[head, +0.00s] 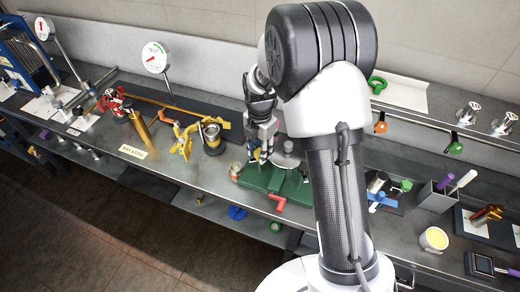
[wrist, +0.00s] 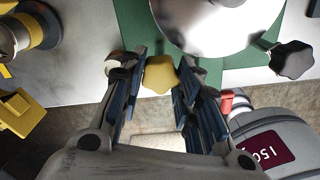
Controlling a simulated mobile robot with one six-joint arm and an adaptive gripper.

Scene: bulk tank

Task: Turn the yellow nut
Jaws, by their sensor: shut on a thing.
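The yellow nut (wrist: 160,75) shows in the wrist view as a six-sided knob between my fingers, at the edge of the green base (wrist: 134,25). My gripper (wrist: 163,66) has one blue-padded finger on each side of the nut and is shut on it. In the head view my gripper (head: 262,152) reaches down over the left part of the green base (head: 262,182). I cannot make out the nut there. How far the nut is turned cannot be told.
A round metal lid or dome (wrist: 215,18) lies just beyond the nut, with a black star knob (wrist: 291,60) to its right. A red handle (head: 278,201) juts from the green base's front. Yellow fittings (head: 184,140) stand to the left on the bench.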

